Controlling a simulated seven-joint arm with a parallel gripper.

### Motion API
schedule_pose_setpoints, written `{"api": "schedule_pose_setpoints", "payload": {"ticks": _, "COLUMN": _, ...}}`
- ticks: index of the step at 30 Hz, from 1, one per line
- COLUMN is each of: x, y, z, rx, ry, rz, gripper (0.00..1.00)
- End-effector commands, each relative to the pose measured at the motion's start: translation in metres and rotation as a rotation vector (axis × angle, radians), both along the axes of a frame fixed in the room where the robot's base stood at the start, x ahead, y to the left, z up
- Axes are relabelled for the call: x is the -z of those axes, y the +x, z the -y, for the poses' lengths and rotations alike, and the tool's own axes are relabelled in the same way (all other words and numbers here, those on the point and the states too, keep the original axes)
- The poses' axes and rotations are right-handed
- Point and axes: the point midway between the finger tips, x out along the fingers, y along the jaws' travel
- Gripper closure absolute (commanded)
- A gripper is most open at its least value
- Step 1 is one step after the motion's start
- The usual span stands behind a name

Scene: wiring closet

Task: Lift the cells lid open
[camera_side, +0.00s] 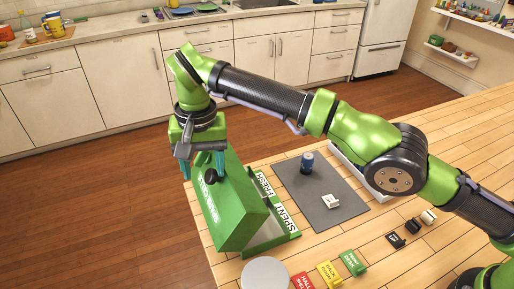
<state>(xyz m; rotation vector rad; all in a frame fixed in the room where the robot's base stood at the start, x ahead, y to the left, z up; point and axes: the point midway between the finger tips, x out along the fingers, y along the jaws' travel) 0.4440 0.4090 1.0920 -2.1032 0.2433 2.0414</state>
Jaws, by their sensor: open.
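The green cells box stands at the left end of the wooden table. Its green lid (226,208) is tilted up, with white lettering on its left face. White labels reading FRESH (264,185) and SPENT (286,219) lie along the box's right side. My gripper (203,168) points down at the upper edge of the lid. Its teal fingers are open, with one on the near side of that edge and a dark one beside it. I cannot tell whether they touch the lid. Most of the box's inside is hidden by the lid.
Red, yellow and green tags (353,262), a pale round disc (265,273) and small black and white pieces (412,226) lie nearer. My arm spans above the table.

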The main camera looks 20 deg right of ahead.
Motion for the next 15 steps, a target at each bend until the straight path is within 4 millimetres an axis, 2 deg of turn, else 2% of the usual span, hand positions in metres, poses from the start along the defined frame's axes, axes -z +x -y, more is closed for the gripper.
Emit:
{"api": "schedule_pose_setpoints", "payload": {"ticks": 1, "x": 0.021, "y": -0.007, "z": 0.002, "rx": 0.01, "ry": -0.024, "rz": -0.049, "gripper": 0.4}}
{"api": "schedule_pose_setpoints", "payload": {"ticks": 8, "x": 0.019, "y": -0.007, "z": 0.015, "rx": 0.01, "ry": -0.023, "rz": -0.051, "gripper": 0.4}}
{"api": "schedule_pose_setpoints", "payload": {"ticks": 15, "x": 0.02, "y": -0.007, "z": 0.042, "rx": 0.013, "ry": -0.024, "rz": -0.051, "gripper": 0.4}}
